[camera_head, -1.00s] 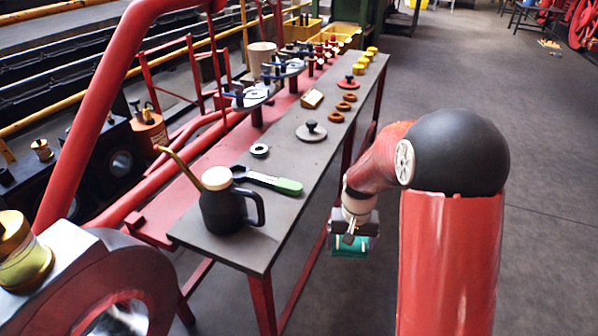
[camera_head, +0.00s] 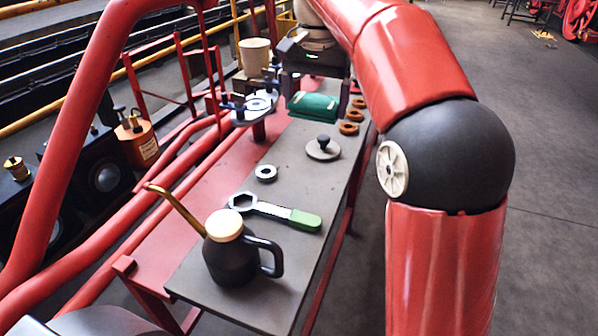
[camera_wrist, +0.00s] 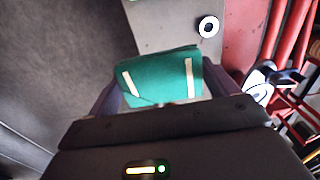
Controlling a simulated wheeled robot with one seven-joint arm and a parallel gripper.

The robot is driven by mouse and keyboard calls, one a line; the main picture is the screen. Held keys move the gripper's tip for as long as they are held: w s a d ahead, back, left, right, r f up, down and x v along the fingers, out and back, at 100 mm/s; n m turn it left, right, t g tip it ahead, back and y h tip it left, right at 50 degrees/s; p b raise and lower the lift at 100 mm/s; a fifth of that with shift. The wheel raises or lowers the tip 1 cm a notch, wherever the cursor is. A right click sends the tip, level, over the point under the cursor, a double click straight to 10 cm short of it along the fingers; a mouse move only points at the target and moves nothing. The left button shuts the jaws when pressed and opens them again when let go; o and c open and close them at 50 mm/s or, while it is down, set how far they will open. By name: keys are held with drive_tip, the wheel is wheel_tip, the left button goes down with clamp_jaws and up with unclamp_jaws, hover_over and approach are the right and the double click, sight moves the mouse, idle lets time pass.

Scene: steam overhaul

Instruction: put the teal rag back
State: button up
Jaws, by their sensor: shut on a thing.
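In the wrist view the rag (camera_wrist: 160,76) shows two pale strips and sits between my two fingers. My gripper (camera_head: 316,85) is shut on it from above; the gripper body hides the rag's far side. In the head view the rag appears over the bench beyond the grey knobbed disc. I cannot tell whether it touches the bench top.
A black oil can (camera_head: 232,250), a green-handled wrench (camera_head: 280,212), a steel ring (camera_head: 266,173) and a knobbed disc (camera_head: 323,148) stand on the near bench. Orange rings (camera_head: 349,128) lie right of the rag. Valves on a red beam (camera_head: 215,165) line the left.

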sight(311, 190)
drive_tip(key=f+b, duration=0.2)
drive_tip(key=f, duration=0.8)
drive_tip(key=f+b, duration=0.3)
drive_tip(key=f, duration=0.7)
drive_tip(key=shift+w, duration=0.2)
drive_tip(key=o, duration=0.9)
drive_tip(key=shift+c, duration=0.2)
wheel_tip(311, 190, up, 12)
drive_tip(key=p, duration=0.2)
drive_tip(key=s+d+n+t, duration=0.25)
drive_tip(key=s+d, duration=0.45)
drive_tip(key=s, duration=0.6)
drive_tip(key=s+d+f+n+t, duration=0.2)
drive_tip(key=s+d+f+t, duration=0.1)
drive_tip(key=s+f, duration=0.6)
drive_tip(key=s, duration=0.3)
drive_tip(key=shift+d, duration=0.35)
